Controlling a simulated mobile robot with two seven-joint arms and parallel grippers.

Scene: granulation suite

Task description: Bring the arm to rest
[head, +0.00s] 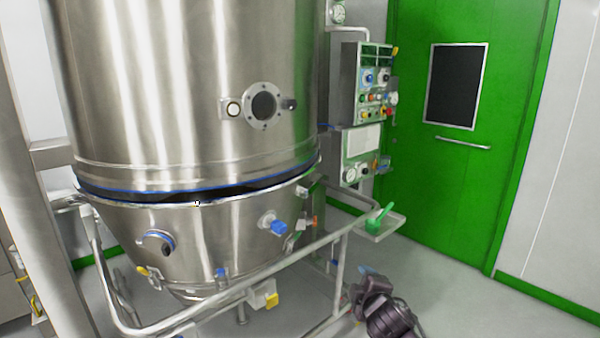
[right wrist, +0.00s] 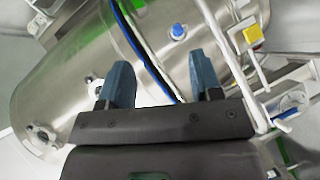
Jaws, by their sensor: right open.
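My right gripper (head: 362,283) is low in the head view, at the bottom right of centre, beside the steel frame of the vessel. In the right wrist view its two blue-grey fingers (right wrist: 161,80) stand wide apart with nothing held between them. The steel vessel (right wrist: 60,95) lies beyond the fingers in that view. My left gripper is not in view.
The large steel vessel (head: 190,90) sits over a conical bowl (head: 200,240) on a tubular frame (head: 290,255). A small tray (head: 394,229) with a green scoop (head: 378,216) juts out above my right gripper. A control panel (head: 372,95) and green door (head: 420,190) stand behind. Floor at right is clear.

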